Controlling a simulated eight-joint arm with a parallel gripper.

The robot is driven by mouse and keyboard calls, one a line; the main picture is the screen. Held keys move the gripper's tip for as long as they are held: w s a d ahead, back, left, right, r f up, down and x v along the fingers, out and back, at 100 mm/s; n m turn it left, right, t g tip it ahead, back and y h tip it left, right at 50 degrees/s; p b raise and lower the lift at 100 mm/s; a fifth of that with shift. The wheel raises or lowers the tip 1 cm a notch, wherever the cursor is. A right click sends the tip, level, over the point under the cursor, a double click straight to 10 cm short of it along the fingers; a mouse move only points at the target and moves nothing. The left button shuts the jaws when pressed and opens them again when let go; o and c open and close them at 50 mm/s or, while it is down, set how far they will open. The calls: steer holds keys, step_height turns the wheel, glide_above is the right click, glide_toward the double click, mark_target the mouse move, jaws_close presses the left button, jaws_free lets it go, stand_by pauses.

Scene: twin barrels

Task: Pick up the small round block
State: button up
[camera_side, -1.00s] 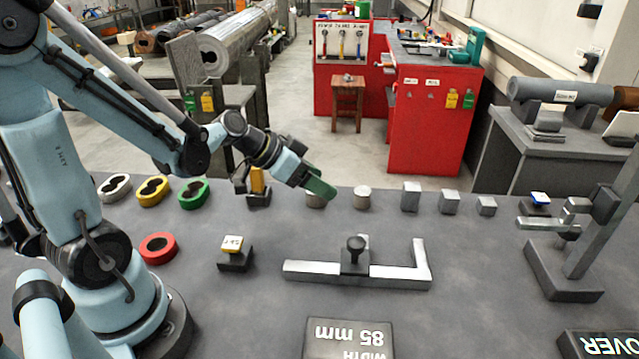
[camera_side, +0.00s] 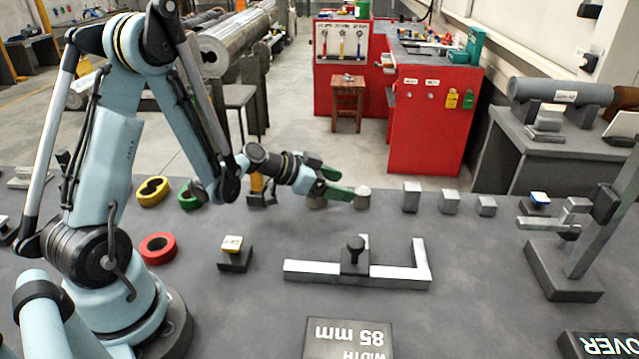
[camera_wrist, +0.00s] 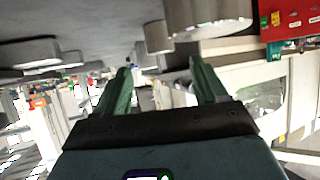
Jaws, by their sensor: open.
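Two short grey round blocks stand upright near the table's back edge in the side view. I cannot tell surely which is the small one. My gripper (camera_side: 344,183) points right, nearly level, with its green fingers apart and nothing between them. In the wrist view the table is at the top. There a large round block (camera_wrist: 208,14) and a smaller-looking one (camera_wrist: 158,37) lie beyond the open fingers (camera_wrist: 160,67).
Several grey square blocks, one here (camera_side: 411,197), stand to the right. A red ring (camera_side: 158,247) and a yellow-topped block (camera_side: 235,253) are at left.

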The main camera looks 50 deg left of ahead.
mark_target(364, 190)
steer(key=shift+x, duration=3)
steer(key=shift+w+a, duration=0.1)
steer(key=shift+a, duration=0.05)
steer(key=shift+c, duration=0.5)
steer(key=c, duration=1.2)
steer(key=shift+r, duration=0.1)
jaws_close()
steer(key=shift+r, duration=0.1)
